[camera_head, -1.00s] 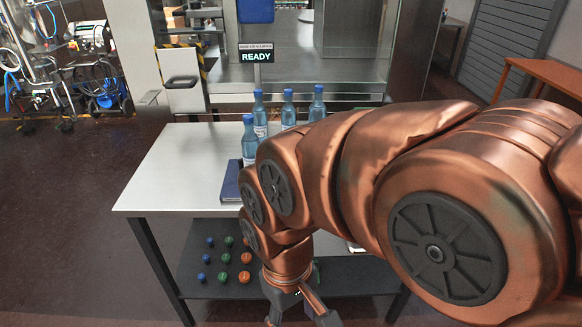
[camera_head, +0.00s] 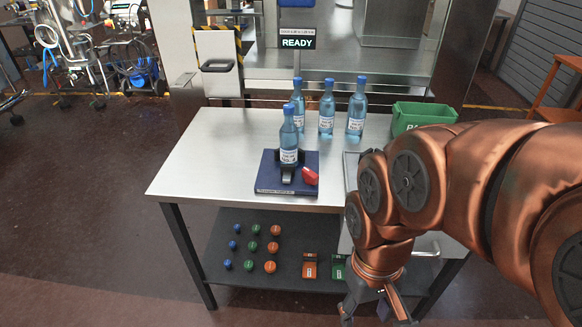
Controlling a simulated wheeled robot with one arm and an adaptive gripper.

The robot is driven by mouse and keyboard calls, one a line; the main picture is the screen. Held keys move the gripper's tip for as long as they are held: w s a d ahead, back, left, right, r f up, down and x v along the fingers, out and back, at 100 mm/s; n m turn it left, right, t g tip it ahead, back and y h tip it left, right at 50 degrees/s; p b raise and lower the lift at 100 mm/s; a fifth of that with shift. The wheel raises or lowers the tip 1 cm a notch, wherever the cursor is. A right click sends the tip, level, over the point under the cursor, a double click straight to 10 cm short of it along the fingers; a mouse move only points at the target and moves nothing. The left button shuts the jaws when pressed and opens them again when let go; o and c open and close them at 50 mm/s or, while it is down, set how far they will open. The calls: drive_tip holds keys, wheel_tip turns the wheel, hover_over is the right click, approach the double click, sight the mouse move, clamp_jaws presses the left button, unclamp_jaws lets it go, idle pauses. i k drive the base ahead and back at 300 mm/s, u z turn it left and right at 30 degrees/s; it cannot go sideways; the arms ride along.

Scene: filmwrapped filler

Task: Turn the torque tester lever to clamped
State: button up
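The torque tester (camera_head: 273,182) is a dark blue base plate with a black holder on the metal table. A blue bottle (camera_head: 289,143) with a blue cap stands upright in its holder. A red lever (camera_head: 309,176) sticks out at the tester's right side; I cannot tell its exact setting. My gripper (camera_head: 378,312) hangs at the bottom of the view, to the right of and nearer than the tester, in front of the table's lower shelf. Its fingers are spread apart and hold nothing that I can see. The finger ends are partly cut off by the picture's edge.
Several blue bottles (camera_head: 327,108) stand behind the tester. A green bin (camera_head: 424,117) is at the table's back right. A READY sign (camera_head: 297,43) is above. The table's left part (camera_head: 205,165) is clear.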

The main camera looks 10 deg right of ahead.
sight(311, 178)
drive_tip(key=u, duration=0.3)
drive_tip(key=k, duration=0.4)
drive_tip(key=u, duration=0.75)
drive_tip(key=i, duration=0.95)
drive_tip(key=z, duration=0.9)
